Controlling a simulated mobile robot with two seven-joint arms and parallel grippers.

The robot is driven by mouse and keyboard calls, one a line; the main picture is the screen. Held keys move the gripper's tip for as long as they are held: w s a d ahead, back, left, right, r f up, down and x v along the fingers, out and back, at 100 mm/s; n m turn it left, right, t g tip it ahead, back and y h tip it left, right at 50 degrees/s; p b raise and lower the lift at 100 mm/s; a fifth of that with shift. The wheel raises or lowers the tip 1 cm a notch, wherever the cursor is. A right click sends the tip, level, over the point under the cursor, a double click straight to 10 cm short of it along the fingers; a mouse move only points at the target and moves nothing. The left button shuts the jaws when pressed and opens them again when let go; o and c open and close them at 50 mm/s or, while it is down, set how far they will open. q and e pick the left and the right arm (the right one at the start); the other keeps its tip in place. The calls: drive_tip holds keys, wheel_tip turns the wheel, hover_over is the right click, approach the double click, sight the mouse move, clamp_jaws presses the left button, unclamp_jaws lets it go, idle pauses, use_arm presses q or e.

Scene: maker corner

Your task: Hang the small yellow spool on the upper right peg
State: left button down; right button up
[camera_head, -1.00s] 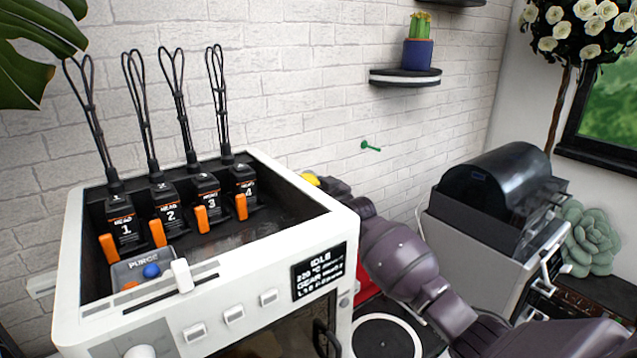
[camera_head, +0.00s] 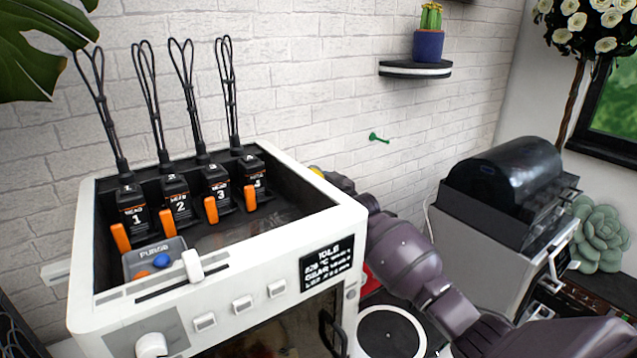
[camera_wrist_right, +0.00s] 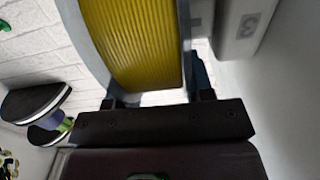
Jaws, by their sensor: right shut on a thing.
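The yellow spool (camera_wrist_right: 135,45), with pale grey flanges, fills the top middle of the right wrist view. My right gripper (camera_wrist_right: 157,98) is shut on it. In the head view my right arm reaches in from the lower right, and only a yellow sliver of the spool (camera_head: 317,171) shows behind the printer's right rim; the gripper's fingers are hidden there. A green peg (camera_head: 378,138) sticks out of the white brick wall, to the right of and above the spool, apart from it. It carries nothing. My left gripper is not in view.
A white printer (camera_head: 240,275) with several black tool heads stands close left of my right arm. A wall shelf (camera_head: 415,69) holds a cactus pot (camera_head: 428,45) above the peg. A grey machine with a dark cover (camera_head: 505,175) stands at right. The wall around the peg is clear.

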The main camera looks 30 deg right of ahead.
drive_tip(key=o, duration=1.1)
drive_tip(key=shift+o, duration=0.5)
drive_tip(key=shift+s, duration=0.1)
use_arm(q)
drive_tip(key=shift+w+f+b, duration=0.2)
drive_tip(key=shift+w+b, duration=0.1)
drive_tip(key=shift+b, duration=0.4)
use_arm(e)
drive_tip(key=s+d, duration=0.1)
drive_tip(key=s, duration=0.9)
drive_tip(key=shift+s+d, duration=0.25)
drive_tip(key=shift+s, duration=0.05)
